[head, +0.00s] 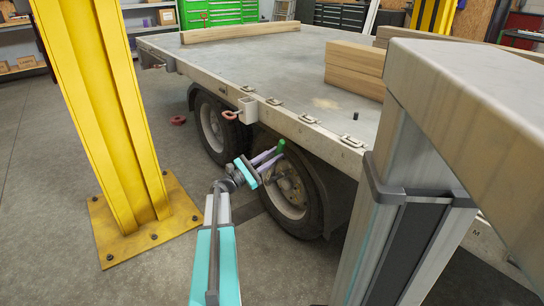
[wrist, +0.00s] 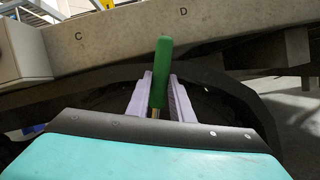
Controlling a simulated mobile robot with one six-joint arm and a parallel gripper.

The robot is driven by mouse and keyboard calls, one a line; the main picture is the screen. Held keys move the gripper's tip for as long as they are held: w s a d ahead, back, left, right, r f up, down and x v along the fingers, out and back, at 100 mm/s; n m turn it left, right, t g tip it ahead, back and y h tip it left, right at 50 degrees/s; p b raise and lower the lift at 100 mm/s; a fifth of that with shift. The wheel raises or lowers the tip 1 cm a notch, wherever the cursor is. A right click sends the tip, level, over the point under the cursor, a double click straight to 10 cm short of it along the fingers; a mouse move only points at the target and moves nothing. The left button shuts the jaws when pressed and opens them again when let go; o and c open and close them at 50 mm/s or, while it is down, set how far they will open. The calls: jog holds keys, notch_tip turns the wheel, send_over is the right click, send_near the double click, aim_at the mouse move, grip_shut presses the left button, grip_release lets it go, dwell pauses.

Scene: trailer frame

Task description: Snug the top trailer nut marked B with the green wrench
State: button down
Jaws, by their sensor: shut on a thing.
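The green wrench (wrist: 163,65) stands up between the two lilac fingers of my gripper (wrist: 160,82) in the wrist view. The fingers are shut on it, and its green end points up toward the trailer's side rail. In the head view the wrench's green end (head: 281,146) shows just beyond my gripper (head: 268,160), in front of the trailer wheel. The trailer's side rail (wrist: 120,43) carries the letters C and D in the wrist view. I cannot make out the nut marked B in either view.
The trailer bed (head: 270,70) bears wooden beams (head: 240,32). A yellow post (head: 100,100) stands at left on a bolted base. A grey post and ledge (head: 470,80) fill the right foreground. Wheels (head: 288,190) sit under the rail. Open floor lies at lower left.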

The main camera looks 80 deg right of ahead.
dwell(0.3)
jog(key=shift+s+a+f+m+g+y+b, duration=0.15)
jog(key=shift+s+a+f+m+y+b, duration=0.2)
jog(key=shift+s+a+m+b, duration=0.25)
jog(key=shift+s+a+f+m+g+y+b, duration=0.15)
jog(key=shift+s+a+f+m+y+b, duration=0.2)
jog(key=shift+m, duration=0.35)
jog(key=shift+a, duration=0.1)
jog(key=shift+s, duration=0.1)
jog(key=shift+s+a+f+m+y+b, duration=0.3)
jog(key=shift+s+a+f+m+b, duration=0.6)
jog(key=shift+m+b, duration=0.2)
jog(key=shift+a, duration=0.1)
